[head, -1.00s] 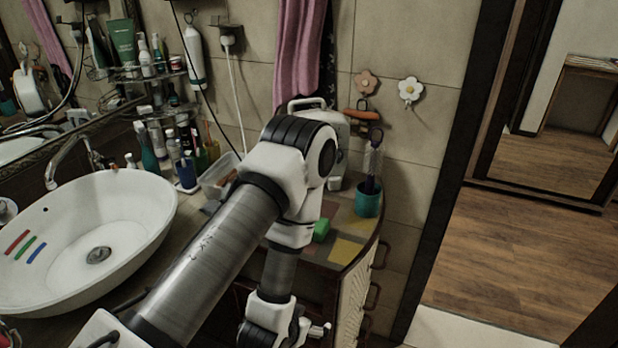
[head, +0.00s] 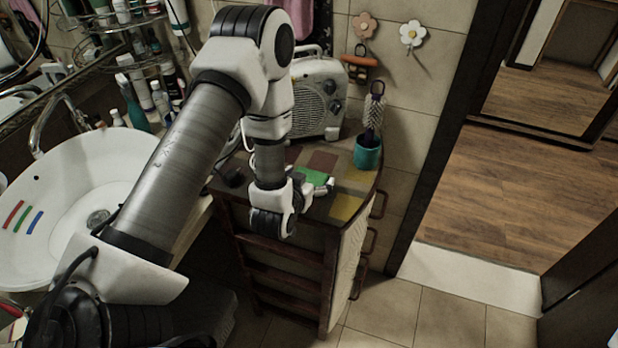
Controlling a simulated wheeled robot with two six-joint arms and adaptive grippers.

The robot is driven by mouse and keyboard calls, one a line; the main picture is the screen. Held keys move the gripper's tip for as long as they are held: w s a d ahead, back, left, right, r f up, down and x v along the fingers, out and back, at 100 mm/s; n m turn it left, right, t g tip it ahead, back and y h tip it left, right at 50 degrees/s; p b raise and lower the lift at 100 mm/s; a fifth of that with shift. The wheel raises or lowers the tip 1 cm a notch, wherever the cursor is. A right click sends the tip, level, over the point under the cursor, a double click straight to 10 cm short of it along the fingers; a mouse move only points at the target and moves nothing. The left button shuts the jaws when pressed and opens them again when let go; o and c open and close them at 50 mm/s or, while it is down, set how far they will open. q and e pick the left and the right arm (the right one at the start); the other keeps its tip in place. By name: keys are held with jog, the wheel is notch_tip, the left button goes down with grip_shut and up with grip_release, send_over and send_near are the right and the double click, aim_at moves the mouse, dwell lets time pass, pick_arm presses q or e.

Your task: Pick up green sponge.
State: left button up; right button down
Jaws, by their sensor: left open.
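The green sponge (head: 315,177) lies on the patchwork-coloured top of the wooden cabinet, beyond my left gripper. My left gripper (head: 322,187) is open at the cabinet's front edge, with its fingers pointing right and close to the sponge's near side. The fingers partly cover the sponge, and I cannot tell whether they touch it. My right gripper is out of view.
A white radio-like box (head: 318,98) stands behind the sponge against the wall. A teal cup (head: 367,152) with a brush stands to the right. The white basin (head: 75,185) is at left, partly behind my arm. The yellow patch (head: 345,207) is clear.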

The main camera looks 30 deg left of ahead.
aim_at(310, 177)
pick_arm(q)
jog(key=shift+s+d, duration=0.1)
jog(key=c, duration=0.8)
jog(key=shift+o, duration=0.2)
jog(key=shift+r, duration=0.1)
notch_tip(310, 177, up, 10)
jog(key=shift+f+b, duration=0.1)
jog(key=shift+b, duration=0.7)
